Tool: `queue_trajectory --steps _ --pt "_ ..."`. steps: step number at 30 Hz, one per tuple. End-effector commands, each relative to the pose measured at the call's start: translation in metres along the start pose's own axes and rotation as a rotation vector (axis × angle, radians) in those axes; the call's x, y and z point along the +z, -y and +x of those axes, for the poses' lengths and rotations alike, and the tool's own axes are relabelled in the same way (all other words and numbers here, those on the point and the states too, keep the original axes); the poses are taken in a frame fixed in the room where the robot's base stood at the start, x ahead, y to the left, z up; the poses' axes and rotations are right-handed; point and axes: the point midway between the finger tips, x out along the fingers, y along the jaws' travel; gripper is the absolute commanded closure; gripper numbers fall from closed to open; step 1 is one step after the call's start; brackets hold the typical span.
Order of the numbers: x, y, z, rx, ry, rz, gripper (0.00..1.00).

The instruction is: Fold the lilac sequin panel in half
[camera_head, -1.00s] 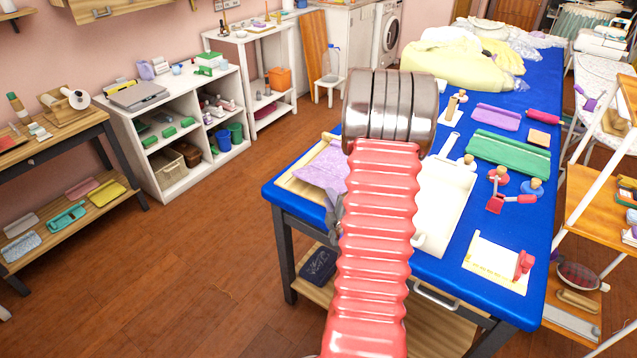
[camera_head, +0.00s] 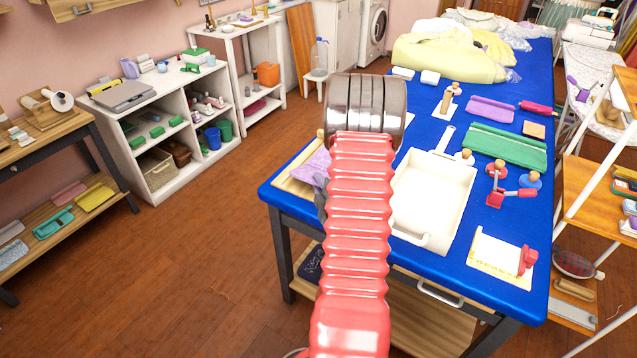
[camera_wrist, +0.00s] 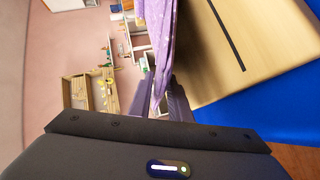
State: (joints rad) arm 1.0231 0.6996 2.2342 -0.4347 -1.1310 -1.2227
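The lilac sequin panel (camera_head: 309,168) lies on a pale wooden board (camera_head: 292,187) at the near left corner of the blue table. My red arm hides much of it in the head view. In the wrist view the panel (camera_wrist: 160,40) is seen nearly edge-on, and its near end narrows to a point between my fingers. My gripper (camera_wrist: 150,80) is open, with one finger each side of that edge. A gap shows between the left finger and the cloth; the cloth lies close to the right finger. In the head view the gripper is mostly behind my arm.
On the blue table (camera_head: 273,189), a cream tray (camera_head: 428,238) stands right of the panel. Green (camera_head: 505,146) and purple (camera_head: 490,110) cloths, small tools and a yellow gown (camera_head: 440,55) lie farther off. White shelves (camera_head: 185,175) stand left, with open floor between.

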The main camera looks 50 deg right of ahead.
Motion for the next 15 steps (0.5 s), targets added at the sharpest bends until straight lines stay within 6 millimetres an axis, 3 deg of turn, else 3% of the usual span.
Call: queue_trajectory --steps 3,10,15 --pt "0.0020 -0.0004 -0.0008 0.001 0.003 0.001 0.84" --pt "0.0032 -0.0006 -0.0013 0.001 0.005 0.001 1.00" --pt "0.0036 -0.0004 -0.0015 0.001 0.006 0.002 1.00"
